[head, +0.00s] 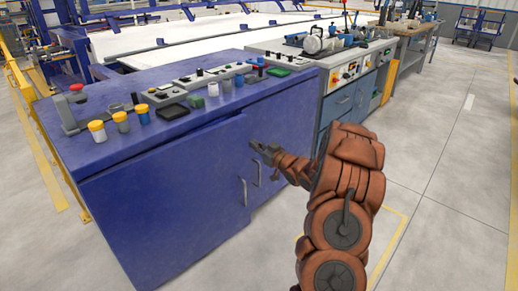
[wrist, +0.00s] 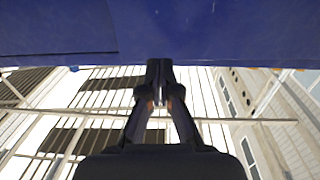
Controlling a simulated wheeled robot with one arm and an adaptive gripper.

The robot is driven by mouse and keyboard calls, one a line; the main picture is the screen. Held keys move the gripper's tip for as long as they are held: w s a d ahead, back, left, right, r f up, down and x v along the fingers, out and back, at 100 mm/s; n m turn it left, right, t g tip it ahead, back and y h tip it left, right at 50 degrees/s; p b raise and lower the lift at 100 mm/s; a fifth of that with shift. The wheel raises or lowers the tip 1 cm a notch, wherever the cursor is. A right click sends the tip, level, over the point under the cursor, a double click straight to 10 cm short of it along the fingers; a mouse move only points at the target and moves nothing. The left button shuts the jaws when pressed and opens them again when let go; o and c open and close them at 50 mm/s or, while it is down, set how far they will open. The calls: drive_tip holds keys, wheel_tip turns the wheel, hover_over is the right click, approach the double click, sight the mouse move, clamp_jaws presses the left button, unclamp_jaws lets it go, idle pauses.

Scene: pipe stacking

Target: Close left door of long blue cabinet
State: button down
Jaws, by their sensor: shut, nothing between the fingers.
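The long blue cabinet (head: 120,83) stands at the left in the head view. Its left door (head: 175,195) has a vertical metal handle (head: 244,192) near its right edge. This door looks slightly ajar, its right edge standing a little proud of the right door (head: 287,120). The right door has its own handle (head: 257,172).
Jars with yellow lids (head: 97,130) and control boxes (head: 205,78) stand on the cabinet top. A grey workbench (head: 333,70) with blue doors adjoins at the right. Open floor (head: 450,190) lies to the right.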

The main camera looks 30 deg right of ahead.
sight(235, 132)
drive_tip(key=w, duration=0.5)
drive_tip(key=w+a, duration=0.1)
drive_tip(key=w, duration=0.1)
drive_tip(key=shift+w+f+b, duration=0.15)
drive_tip(key=shift+w+b, duration=0.1)
drive_tip(key=shift+b, duration=0.15)
drive_tip(key=shift+w+a, duration=0.2)
drive_tip(key=shift+w, duration=0.75)
